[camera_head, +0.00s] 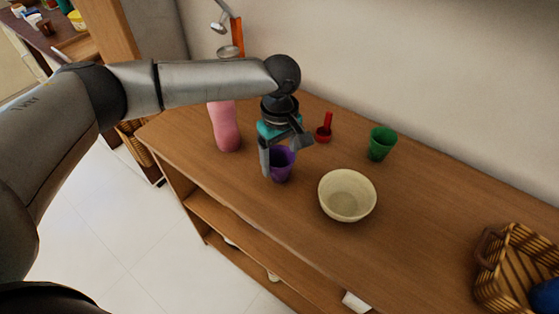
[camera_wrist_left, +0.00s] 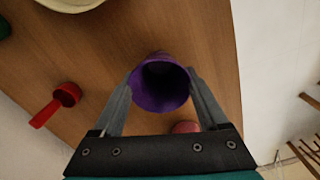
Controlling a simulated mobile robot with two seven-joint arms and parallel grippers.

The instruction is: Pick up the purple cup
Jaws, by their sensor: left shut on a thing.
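The purple cup (camera_head: 281,166) is upright at the wooden counter, left of the cream bowl. My left gripper (camera_head: 282,163) comes down over it from above. In the left wrist view the purple cup (camera_wrist_left: 161,84) sits between the two fingers of my left gripper (camera_wrist_left: 160,88), which touch its sides, so the gripper is shut on it. I look into the cup's dark opening there. Whether its base touches the counter I cannot tell. My right gripper is in neither view.
A cream bowl (camera_head: 347,195), a green cup (camera_head: 381,144), a red scoop (camera_head: 325,128) and a pink vase-like thing (camera_head: 225,127) stand nearby on the wooden counter (camera_head: 420,220). A wicker basket (camera_head: 515,270) is at the right. The counter's front edge is close to the cup.

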